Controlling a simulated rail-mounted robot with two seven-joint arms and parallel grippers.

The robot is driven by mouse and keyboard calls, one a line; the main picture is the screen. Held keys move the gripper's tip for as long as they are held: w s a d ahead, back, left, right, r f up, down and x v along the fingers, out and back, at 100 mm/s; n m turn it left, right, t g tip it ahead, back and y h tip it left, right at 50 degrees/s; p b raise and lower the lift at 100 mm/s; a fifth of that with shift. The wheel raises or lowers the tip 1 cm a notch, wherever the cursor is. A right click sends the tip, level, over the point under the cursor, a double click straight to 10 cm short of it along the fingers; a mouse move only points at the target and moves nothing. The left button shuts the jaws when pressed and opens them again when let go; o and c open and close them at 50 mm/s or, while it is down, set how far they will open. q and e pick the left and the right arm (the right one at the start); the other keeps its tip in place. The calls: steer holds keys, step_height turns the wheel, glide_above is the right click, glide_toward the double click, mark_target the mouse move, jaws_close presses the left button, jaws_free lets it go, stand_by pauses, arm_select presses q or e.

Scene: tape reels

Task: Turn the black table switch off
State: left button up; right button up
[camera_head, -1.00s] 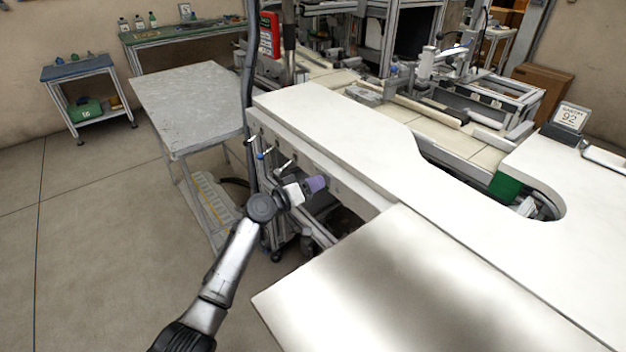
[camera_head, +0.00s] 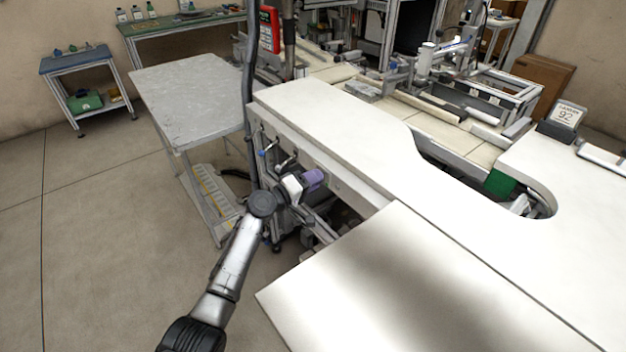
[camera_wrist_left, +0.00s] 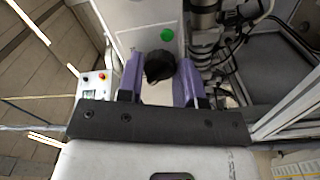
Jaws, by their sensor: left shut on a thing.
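The black table switch (camera_wrist_left: 159,67) is a round dark knob on a pale panel, seen in the left wrist view just below a green round light or button (camera_wrist_left: 167,34). My left gripper (camera_wrist_left: 160,72) has its two purple fingers on either side of the knob and is shut on it. In the head view my left gripper (camera_head: 314,178) is at the front side of the white table (camera_head: 330,125), under its top edge. The knob is hidden there behind the gripper. My right gripper is not in view.
A white panel (camera_head: 420,285) juts out at the front right, close to my left arm. A grey table (camera_head: 190,95) stands to the left. The wrist view shows a small box with a red button (camera_wrist_left: 97,80) and cables at the upper right. The floor at left is clear.

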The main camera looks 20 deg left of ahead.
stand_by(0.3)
arm_select(q)
steer(key=o, duration=0.9)
steer(key=shift+s+a, duration=0.1)
steer(key=shift+p+v, duration=1.75)
steer(key=shift+v, duration=5.1)
